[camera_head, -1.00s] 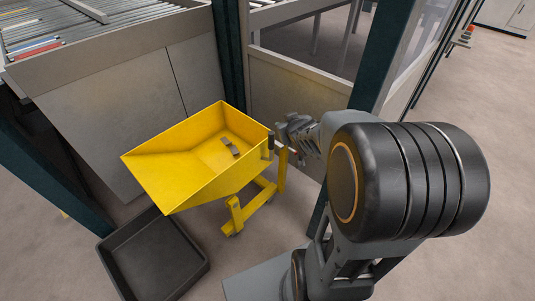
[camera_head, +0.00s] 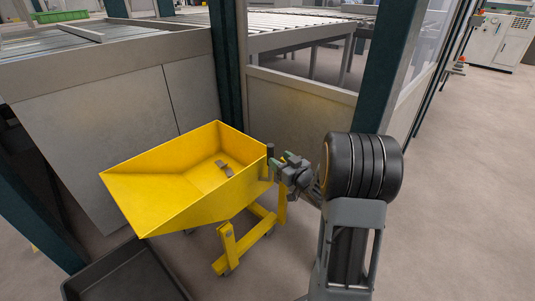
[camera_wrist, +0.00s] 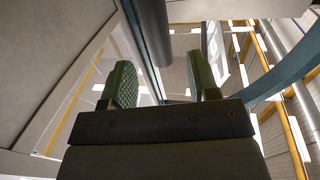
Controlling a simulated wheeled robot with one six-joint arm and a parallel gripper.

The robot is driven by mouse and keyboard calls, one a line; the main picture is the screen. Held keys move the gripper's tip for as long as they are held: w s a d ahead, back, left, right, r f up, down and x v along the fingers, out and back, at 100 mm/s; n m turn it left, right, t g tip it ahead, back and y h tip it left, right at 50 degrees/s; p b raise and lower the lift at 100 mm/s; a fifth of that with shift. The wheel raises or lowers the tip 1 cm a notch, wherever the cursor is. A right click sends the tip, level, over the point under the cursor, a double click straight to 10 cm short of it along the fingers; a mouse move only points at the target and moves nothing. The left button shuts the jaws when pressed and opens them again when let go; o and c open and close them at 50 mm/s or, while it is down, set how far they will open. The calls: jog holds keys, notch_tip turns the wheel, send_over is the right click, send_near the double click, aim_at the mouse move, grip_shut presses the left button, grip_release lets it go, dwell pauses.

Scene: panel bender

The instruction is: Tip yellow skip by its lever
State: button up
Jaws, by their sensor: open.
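The yellow skip (camera_head: 190,175) stands level on its yellow wheeled frame (camera_head: 245,240), its sloped lip facing lower left. Small dark grey pieces (camera_head: 225,168) lie inside. The lever's dark grip (camera_head: 270,152) stands upright at the skip's right end. My gripper (camera_head: 279,163) is beside this grip, just to its right, with its jaws open. In the wrist view, the open green-padded fingers (camera_wrist: 162,82) show, and a dark cylinder (camera_wrist: 151,28), apparently the lever grip, hangs above and between them. I cannot tell whether they touch. The lower part of the lever is mostly hidden.
A black tray (camera_head: 75,292) lies on the floor below the skip's lip, partly cut off. A grey machine panel (camera_head: 115,115) and a dark green post (camera_head: 228,60) stand close behind the skip. Another post (camera_head: 385,65) stands behind my arm. Open floor (camera_head: 460,200) lies to the right.

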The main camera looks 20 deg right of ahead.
aim_at(271, 153)
jog(key=b+x, duration=0.1)
jog(key=x, duration=0.6)
jog(key=shift+w+a+b, duration=0.1)
jog(key=shift+w+b, duration=0.2)
jog(key=shift+w, duration=0.05)
grip_shut()
